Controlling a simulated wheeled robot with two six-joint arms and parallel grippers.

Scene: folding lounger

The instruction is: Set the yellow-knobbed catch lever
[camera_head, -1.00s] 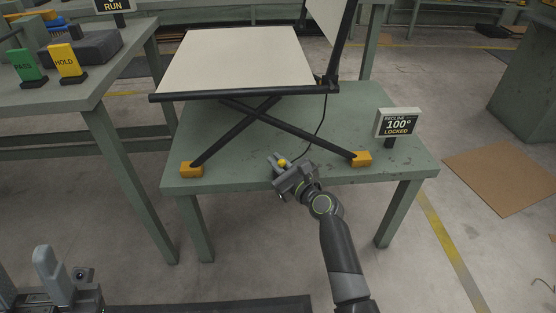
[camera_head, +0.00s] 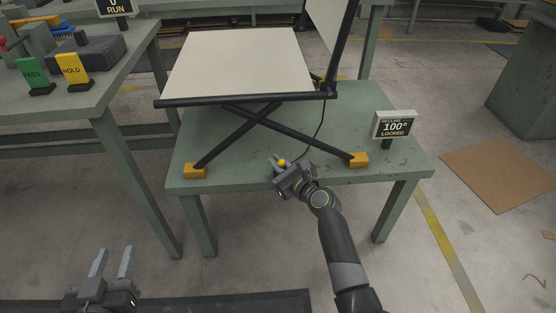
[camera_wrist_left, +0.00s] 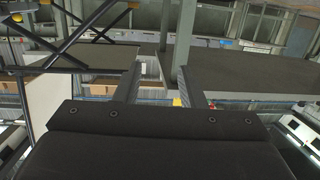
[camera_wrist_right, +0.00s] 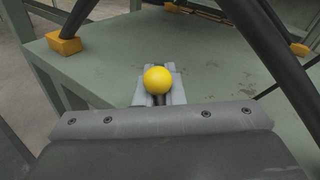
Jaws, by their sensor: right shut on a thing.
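The catch lever's yellow knob (camera_head: 282,163) shows at the front of the green table, under the folding lounger (camera_head: 240,65). My right gripper (camera_head: 284,168) is at the knob. In the right wrist view the yellow knob (camera_wrist_right: 157,80) sits between the fingertips (camera_wrist_right: 159,90), and the gripper is shut on it. My left gripper (camera_head: 112,263) is low at the front left, away from the lounger. Its fingers are apart and empty in the left wrist view (camera_wrist_left: 160,85).
The lounger's crossed legs stand in yellow feet (camera_head: 195,171), (camera_head: 359,159). A side table at left holds a green PASS sign (camera_head: 34,75) and a yellow HOLD sign (camera_head: 73,70). A brown mat (camera_head: 503,175) lies at right.

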